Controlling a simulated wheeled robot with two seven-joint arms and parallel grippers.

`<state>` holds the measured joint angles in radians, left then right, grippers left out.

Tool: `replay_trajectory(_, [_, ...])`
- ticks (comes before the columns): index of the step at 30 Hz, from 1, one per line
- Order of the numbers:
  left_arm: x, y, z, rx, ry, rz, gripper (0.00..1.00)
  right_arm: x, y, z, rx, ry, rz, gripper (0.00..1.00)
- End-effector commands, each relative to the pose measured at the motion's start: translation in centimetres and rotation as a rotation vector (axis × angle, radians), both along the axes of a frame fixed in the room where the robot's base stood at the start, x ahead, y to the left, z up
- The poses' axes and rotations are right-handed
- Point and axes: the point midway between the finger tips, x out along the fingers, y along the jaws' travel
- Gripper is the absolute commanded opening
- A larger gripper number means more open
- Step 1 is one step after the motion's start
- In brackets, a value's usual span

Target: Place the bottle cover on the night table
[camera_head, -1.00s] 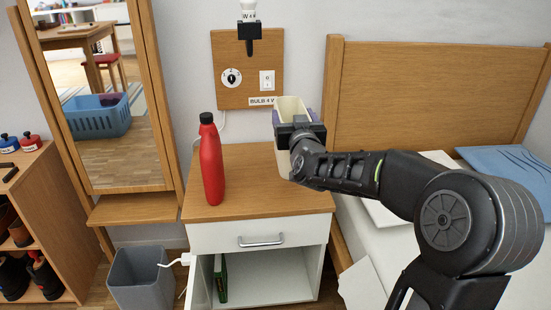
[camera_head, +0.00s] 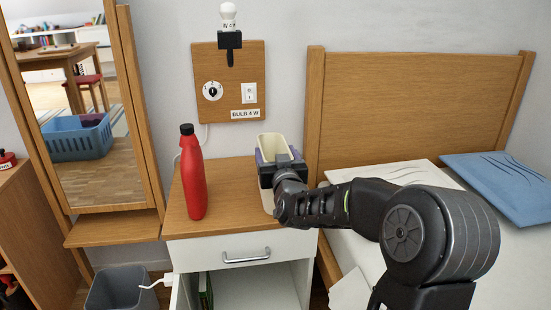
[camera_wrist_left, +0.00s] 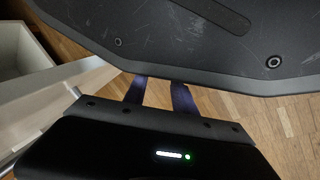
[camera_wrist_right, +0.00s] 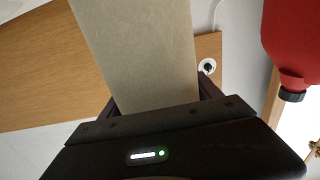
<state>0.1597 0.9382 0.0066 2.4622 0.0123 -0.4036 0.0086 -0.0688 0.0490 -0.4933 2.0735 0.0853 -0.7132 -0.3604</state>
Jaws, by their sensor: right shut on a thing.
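The bottle cover looks to be the cream, open-topped box (camera_head: 268,197). My right gripper (camera_head: 281,166) is shut on its sides and holds it upright over the right part of the wooden night table (camera_head: 235,190). I cannot tell whether its base touches the top. In the right wrist view the cover (camera_wrist_right: 140,50) fills the space between the purple fingers. A red bottle (camera_head: 192,180) with a black cap stands on the table's left part. My left gripper's purple fingers (camera_wrist_left: 160,92) show only in the left wrist view, tips hidden behind a dark panel.
The night table's white drawer (camera_head: 240,250) is shut above an open compartment with a green item. A wall board (camera_head: 228,85) with switch, dial and bulb hangs behind. The bed (camera_head: 400,175) is at right, a grey bin (camera_head: 120,290) at left. Bare tabletop lies between bottle and cover.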

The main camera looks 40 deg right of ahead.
Motion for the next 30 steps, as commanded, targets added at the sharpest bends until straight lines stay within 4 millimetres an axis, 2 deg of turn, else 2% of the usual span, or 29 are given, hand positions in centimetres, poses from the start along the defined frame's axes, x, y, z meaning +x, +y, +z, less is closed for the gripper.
replay_trajectory(9, [0.05,0.02,-0.36,-0.001,0.000,0.000,0.32,0.00,-0.01,-0.34,-0.001,-0.002,0.000,0.02])
replay_trajectory(10, [0.05,0.02,-0.17,-0.001,0.000,0.000,0.32,0.00,-0.01,-0.20,0.000,0.000,0.000,0.75])
replay_trajectory(17, [0.03,0.01,-0.14,-0.001,0.000,0.000,0.32,0.00,0.00,-0.17,0.000,0.000,0.000,0.94])
replay_trajectory(28, [-0.02,-0.01,0.33,0.000,0.001,0.000,0.32,0.01,0.02,0.37,0.000,0.000,0.000,0.94])
replay_trajectory(30, [-0.05,-0.02,0.42,0.000,0.001,-0.001,0.32,-0.54,0.29,0.28,0.002,-0.001,0.000,0.94])
